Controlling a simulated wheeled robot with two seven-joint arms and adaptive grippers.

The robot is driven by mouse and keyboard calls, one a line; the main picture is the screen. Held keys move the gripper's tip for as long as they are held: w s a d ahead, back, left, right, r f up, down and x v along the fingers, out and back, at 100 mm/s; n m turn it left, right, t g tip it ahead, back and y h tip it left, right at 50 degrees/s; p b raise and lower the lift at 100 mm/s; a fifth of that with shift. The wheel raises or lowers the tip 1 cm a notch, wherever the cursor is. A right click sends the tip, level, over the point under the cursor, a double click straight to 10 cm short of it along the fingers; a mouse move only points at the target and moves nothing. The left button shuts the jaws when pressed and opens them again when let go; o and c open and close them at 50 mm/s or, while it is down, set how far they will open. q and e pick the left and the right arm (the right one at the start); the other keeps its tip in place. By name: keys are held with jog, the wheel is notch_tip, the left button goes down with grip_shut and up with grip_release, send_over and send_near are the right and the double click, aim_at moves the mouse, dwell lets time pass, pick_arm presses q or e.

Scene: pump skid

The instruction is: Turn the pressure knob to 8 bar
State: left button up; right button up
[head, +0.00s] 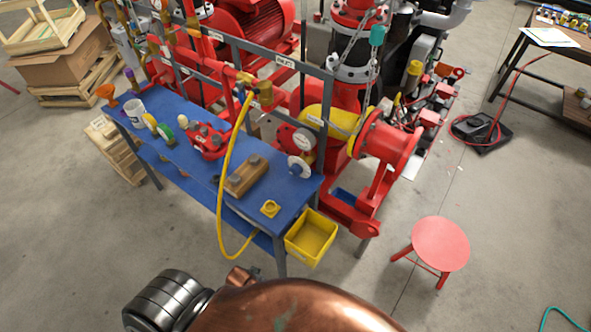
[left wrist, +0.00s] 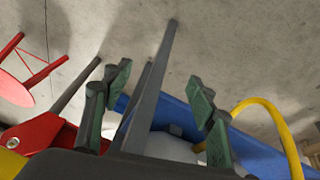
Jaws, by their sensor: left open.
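A blue knob (head: 296,169) with a pale round dial plate (head: 303,160) stands at the near right end of the blue bench (head: 200,157); its setting is too small to read. A white-faced gauge (head: 304,139) sits just behind it. In the left wrist view my left gripper (left wrist: 160,84) is open, with its dark green fingers apart and nothing between the tips. A pale rounded surface (left wrist: 170,148) shows low between the fingers, partly hidden by the gripper body; I cannot tell whether it is the dial plate. The head view shows no fingers. My right gripper is not in view.
A yellow hose (head: 226,180) loops over the bench front. A wooden block (head: 246,176) and a small yellow piece (head: 270,208) lie on the bench. A yellow bin (head: 311,238) hangs at its corner. Red piping (head: 390,140) stands right; a red stool (head: 440,243) stands on open floor.

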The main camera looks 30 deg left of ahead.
pick_arm(q)
jog(key=w+d+r+n+t+h+p, duration=0.1)
jog(key=w+d+r, duration=0.15)
jog(key=r, duration=0.85)
jog(key=w+d+r+t, duration=0.1)
jog(key=w+r, duration=0.3)
jog(key=r, duration=0.7)
jog(key=w+d+r+n+t+h, duration=0.45)
jog(key=w+d+r+n, duration=0.3)
jog(key=r, duration=0.25)
jog(key=n+t+y, duration=0.5)
jog(key=n+t, duration=0.3)
jog(key=n, duration=1.8)
send_near(293, 174)
jog(key=w, duration=0.4)
jog(key=shift+n+y, duration=0.25)
jog(key=shift+n, duration=0.2)
jog(key=w, duration=0.2)
jog(key=w+p, duration=0.1)
jog(key=w, duration=0.3)
jog(key=shift+w+d+r+p, duration=0.2)
jog(key=shift+d+p, duration=0.1)
jog(key=shift+w+f, duration=0.1)
jog(key=shift+w, duration=0.45)
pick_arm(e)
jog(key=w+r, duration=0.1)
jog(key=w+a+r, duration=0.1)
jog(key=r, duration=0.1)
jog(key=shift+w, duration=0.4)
